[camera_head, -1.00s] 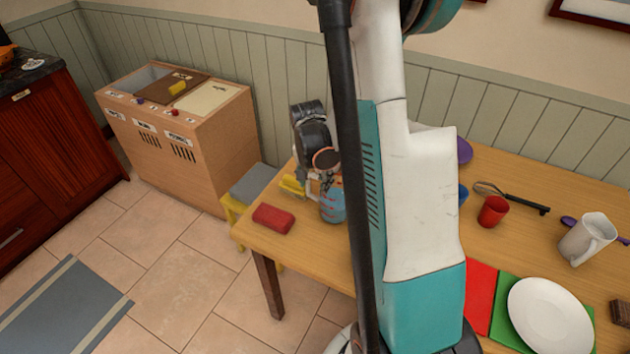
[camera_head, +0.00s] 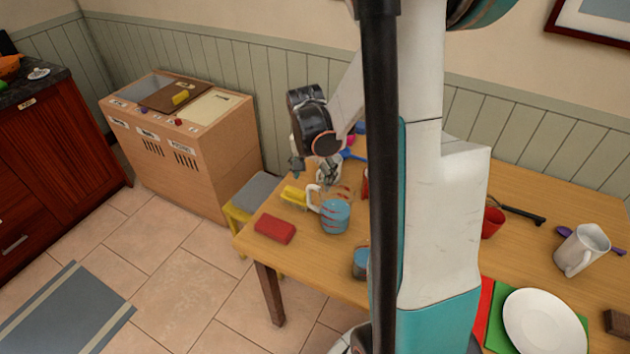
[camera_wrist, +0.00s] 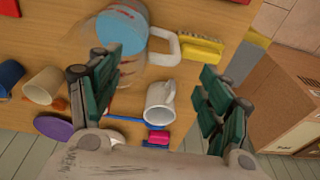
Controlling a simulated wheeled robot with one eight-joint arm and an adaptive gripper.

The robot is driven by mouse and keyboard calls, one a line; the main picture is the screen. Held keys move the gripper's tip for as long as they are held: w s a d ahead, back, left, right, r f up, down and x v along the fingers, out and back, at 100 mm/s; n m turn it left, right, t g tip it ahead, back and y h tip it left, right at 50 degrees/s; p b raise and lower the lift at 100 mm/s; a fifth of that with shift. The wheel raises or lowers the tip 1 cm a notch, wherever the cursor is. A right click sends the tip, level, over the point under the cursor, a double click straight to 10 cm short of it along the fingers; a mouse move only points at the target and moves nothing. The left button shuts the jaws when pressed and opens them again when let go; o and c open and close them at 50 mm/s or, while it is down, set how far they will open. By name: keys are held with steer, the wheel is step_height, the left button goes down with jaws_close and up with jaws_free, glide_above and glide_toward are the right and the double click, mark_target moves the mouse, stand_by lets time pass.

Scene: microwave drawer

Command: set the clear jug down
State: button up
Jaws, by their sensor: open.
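The clear jug (camera_head: 336,211) stands upright on the wooden table (camera_head: 300,275) near its left end. It has red markings, a pale handle on its left side and looks blue in its lower part. In the wrist view the jug (camera_wrist: 122,35) is at the top left, with its handle (camera_wrist: 167,48) pointing right. My gripper (camera_head: 316,172) is above and behind the jug, apart from it. In the wrist view my gripper (camera_wrist: 163,92) has its fingers spread wide with nothing held between them.
A red block (camera_head: 274,229) and a yellow brush (camera_head: 293,195) lie near the jug. A blue cup (camera_head: 361,263) stands in front, partly behind my arm. In the wrist view a white mug (camera_wrist: 160,101) and pink block (camera_wrist: 157,137) show between the fingers. A white pitcher (camera_head: 582,249) stands right.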

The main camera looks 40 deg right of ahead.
steer(key=shift+s+a+r+p, duration=0.1)
steer(key=shift+a+r+p, duration=0.1)
steer(key=shift+r, duration=0.65)
steer(key=shift+a+r+p, duration=0.1)
steer(key=shift+r+p, duration=0.1)
steer(key=shift+r, duration=0.65)
